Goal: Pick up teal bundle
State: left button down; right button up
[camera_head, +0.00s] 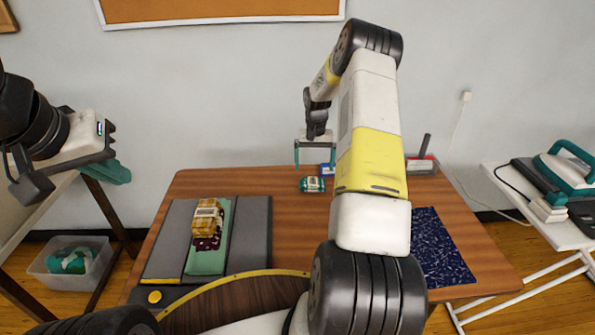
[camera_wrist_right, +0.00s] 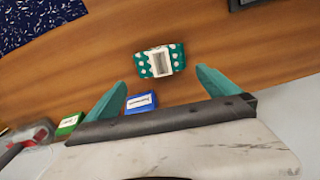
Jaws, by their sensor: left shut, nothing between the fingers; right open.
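The teal bundle (camera_head: 313,184), patterned with white dots and a pale band, lies on the brown table near its back edge. It also shows in the right wrist view (camera_wrist_right: 151,66), just beyond the fingertips and roughly centred between them. My right gripper (camera_head: 315,160) is open and empty, behind and above the bundle in the head view; its teal fingers (camera_wrist_right: 160,80) are spread and apart from the bundle. My left gripper (camera_head: 113,173) is at the far left, away from the table, shut and empty.
A yellow patterned bundle (camera_head: 208,217) and a dark maroon one (camera_head: 207,243) lie on a teal strip on the left. A blue box (camera_head: 327,169) sits close behind the teal bundle; a green box (camera_wrist_right: 69,123) is nearby. A navy speckled mat (camera_head: 442,245) lies right.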

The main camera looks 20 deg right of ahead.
aim_at(313, 179)
jog(key=f, duration=0.7)
jog(key=shift+a+f, duration=0.2)
jog(key=shift+f, duration=0.15)
jog(key=c, duration=1.3)
